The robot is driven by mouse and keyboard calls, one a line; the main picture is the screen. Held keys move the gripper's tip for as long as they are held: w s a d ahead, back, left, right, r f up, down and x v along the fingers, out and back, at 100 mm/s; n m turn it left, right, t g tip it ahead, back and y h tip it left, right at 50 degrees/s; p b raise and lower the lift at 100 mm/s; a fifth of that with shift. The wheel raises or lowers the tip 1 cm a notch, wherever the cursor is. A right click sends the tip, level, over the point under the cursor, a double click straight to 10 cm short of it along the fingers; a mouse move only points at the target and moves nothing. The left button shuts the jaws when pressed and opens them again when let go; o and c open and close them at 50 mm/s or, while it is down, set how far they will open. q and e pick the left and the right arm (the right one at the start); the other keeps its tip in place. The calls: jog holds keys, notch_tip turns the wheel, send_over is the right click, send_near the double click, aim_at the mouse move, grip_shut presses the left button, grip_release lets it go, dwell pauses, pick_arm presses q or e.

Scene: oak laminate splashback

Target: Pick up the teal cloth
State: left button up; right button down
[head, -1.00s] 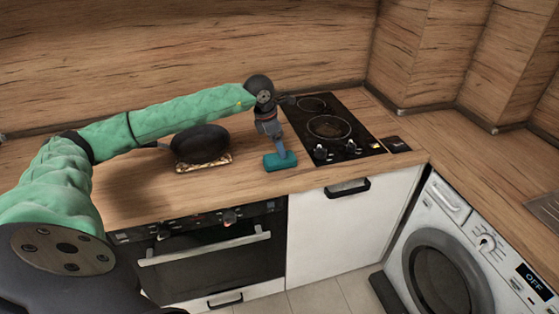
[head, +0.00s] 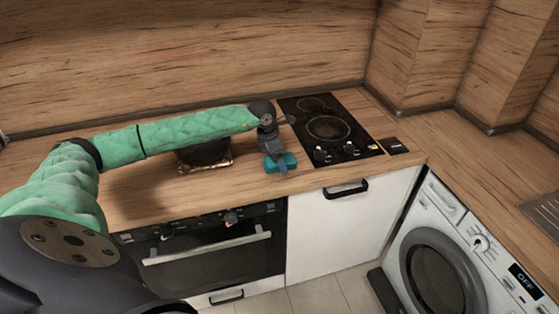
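My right gripper is not in view.
A dark pan (head: 204,153) stands on a patterned trivet (head: 208,167) behind and below my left forearm. The cooktop (head: 330,130) is behind and right of the cloth. The counter (head: 150,198) is clear at the front left. A washing machine (head: 440,260) stands at the right.

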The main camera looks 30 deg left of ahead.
pick_arm(q)
jog(key=shift+f, duration=0.1)
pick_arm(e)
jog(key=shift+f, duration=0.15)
pick_arm(q)
jog(key=c, duration=1.1)
